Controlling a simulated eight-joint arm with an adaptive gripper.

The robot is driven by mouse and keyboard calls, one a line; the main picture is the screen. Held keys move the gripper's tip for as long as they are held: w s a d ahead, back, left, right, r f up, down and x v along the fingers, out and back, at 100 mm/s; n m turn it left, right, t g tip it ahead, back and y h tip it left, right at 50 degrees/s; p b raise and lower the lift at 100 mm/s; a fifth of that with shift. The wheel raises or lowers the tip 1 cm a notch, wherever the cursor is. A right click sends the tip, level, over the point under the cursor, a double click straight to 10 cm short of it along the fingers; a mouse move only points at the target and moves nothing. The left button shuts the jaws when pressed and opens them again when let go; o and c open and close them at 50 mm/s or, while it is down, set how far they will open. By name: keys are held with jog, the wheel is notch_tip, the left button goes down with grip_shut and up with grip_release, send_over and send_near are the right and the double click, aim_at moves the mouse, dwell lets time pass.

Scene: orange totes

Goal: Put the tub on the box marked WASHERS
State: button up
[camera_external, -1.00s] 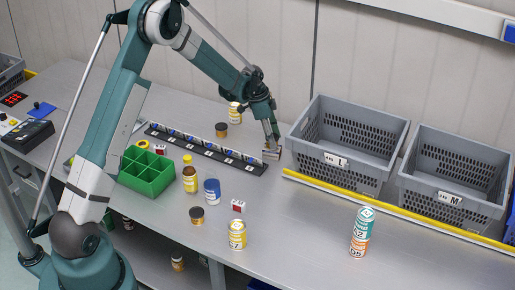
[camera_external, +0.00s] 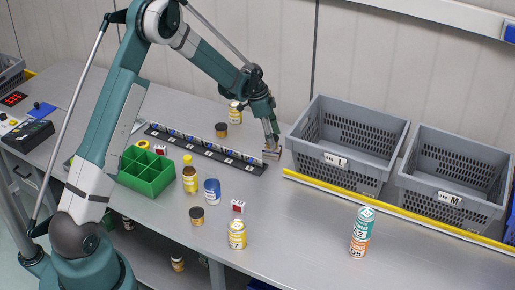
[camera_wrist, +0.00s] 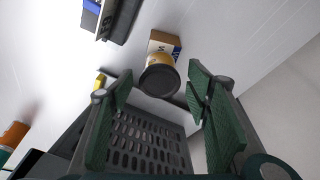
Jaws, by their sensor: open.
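In the wrist view a tub (camera_wrist: 160,82) with a dark round lid and a tan-orange body shows between my fingers. Its far side overlaps a small tan box (camera_wrist: 164,42) with a white and blue label; no marking is readable, and I cannot tell whether the tub rests on the box or stands in front of it. My gripper (camera_wrist: 158,92) is open, with a green-padded finger on each side of the tub. In the external view my gripper (camera_external: 270,143) is just above a small tan box (camera_external: 271,154), and it hides whatever is behind it.
A grey crate marked L (camera_external: 345,183) stands just right of my gripper, with crate M (camera_external: 452,213) beyond it. A black labelled rail (camera_external: 205,150) lies to the left. Bottles, cans and a green divided bin (camera_external: 147,185) stand nearer the front.

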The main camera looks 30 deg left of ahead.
jog(key=v, duration=1.1)
jog(key=shift+b, duration=0.3)
jog(key=shift+s+r, duration=0.1)
jog(key=shift+r, duration=0.05)
jog(key=s+a+r+n+t+y, duration=0.1)
jog(key=s+a+r+n, duration=0.15)
jog(key=s+r, duration=0.9)
jog(key=s+a+r+n+t, duration=0.15)
jog(key=s+r+n, duration=0.25)
jog(key=s+r, duration=0.75)
jog(key=s+a+f+n+t, duration=0.1)
jog(key=s+n, duration=0.2)
jog(key=s, duration=1)
jog(key=s+a+f+n+t+y, duration=0.1)
jog(key=s+a+f+n+t, duration=0.1)
jog(key=s, duration=1.2)
jog(key=shift+s+f+n+y, duration=0.15)
jog(key=shift+s+n+y, duration=0.15)
jog(key=shift+n, duration=0.25)
